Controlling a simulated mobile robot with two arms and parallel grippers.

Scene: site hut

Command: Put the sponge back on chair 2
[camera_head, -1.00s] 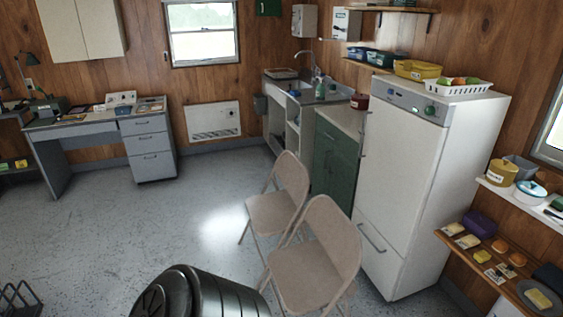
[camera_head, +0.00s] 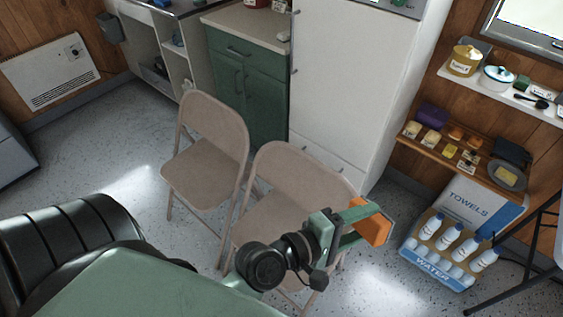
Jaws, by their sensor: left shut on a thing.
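My left gripper (camera_head: 362,221) reaches in from the lower left. It is shut on an orange block (camera_head: 377,229), which looks like the sponge, and holds it up at the right of the nearer chair as seen here. Two beige folding chairs stand side by side: one farther left (camera_head: 207,153) and one nearer (camera_head: 290,178). No label shows which is chair 2. The left chair's seat is bare. My gripper and arm hide part of the nearer chair's seat. My right gripper is not in view.
A white fridge (camera_head: 345,85) and a green cabinet (camera_head: 252,95) stand behind the chairs. At the right are shelves with small goods (camera_head: 470,155), a towels box (camera_head: 470,205) and a blue water-bottle crate (camera_head: 437,270). Free floor lies between the chairs and the crate.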

